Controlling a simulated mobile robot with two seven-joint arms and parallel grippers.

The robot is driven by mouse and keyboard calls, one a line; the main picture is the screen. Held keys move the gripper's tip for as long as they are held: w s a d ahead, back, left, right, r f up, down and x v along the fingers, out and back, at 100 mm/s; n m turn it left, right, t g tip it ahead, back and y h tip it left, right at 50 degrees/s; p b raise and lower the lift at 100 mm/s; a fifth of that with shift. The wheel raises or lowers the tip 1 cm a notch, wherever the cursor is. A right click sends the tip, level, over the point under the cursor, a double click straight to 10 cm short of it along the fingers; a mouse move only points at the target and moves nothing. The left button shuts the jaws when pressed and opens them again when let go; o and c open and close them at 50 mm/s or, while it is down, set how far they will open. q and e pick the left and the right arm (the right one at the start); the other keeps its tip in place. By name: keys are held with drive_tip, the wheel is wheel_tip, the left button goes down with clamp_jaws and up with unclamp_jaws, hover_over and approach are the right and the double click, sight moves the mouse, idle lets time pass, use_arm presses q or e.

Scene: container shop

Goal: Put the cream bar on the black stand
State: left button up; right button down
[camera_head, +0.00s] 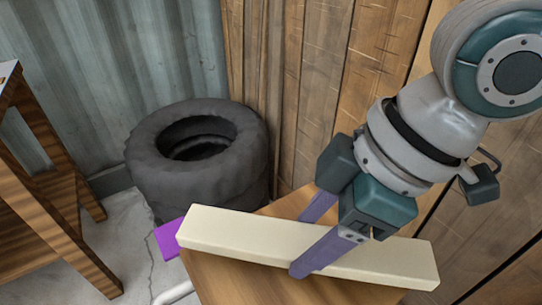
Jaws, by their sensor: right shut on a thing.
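The cream bar (235,235) is a long, pale, square-edged beam lying across the lower middle of the view. My right gripper (303,243) is shut on it near its middle, with one purple-grey finger in front and the other behind. The bar is over a wooden top (225,285); I cannot tell whether it touches it. A black, round stack of tyres (145,165) with a hollow centre stands behind and left of the bar; it is the only black stand-like thing in view. My left gripper is not in view.
A purple flat piece (168,240) shows beside the bar's left end. A brown wooden frame (45,215) stands at the left. A corrugated metal wall (90,60) and a plank wall (310,80) close off the back. Bare concrete floor (115,235) lies between.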

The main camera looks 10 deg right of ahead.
drive_tip(key=shift+f, duration=1.45)
drive_tip(key=shift+f+b, duration=0.1)
drive_tip(key=shift+b, duration=0.2)
drive_tip(key=shift+c, duration=0.6)
unclamp_jaws()
